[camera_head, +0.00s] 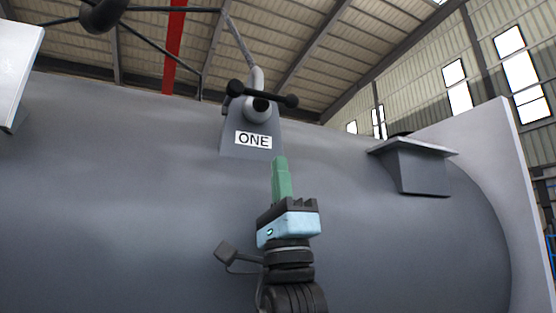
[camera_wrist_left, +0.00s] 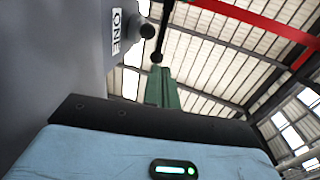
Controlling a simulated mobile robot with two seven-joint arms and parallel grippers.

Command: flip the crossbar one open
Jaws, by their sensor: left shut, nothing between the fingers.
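The crossbar (camera_head: 272,97) is a black rod with a ball at each end. It lies almost level across a round grey hub (camera_head: 257,111) on a grey bracket, above a white label "ONE" (camera_head: 253,140). In the left wrist view the crossbar (camera_wrist_left: 162,34) runs up from a black ball just beyond my fingertips, and the label (camera_wrist_left: 116,32) is at the upper left. My left gripper (camera_head: 280,160) has its green fingers shut and empty, pointing up, below and slightly right of the label. The fingers also show in the left wrist view (camera_wrist_left: 163,72). They look apart from the crossbar. My right gripper is not in view.
A large grey cylindrical shell (camera_head: 130,190) fills the background. A grey flanged box (camera_head: 420,172) sticks out at the right, beside a big end flange (camera_head: 515,200). Dark pipes (camera_head: 165,44) run above the shell at the upper left.

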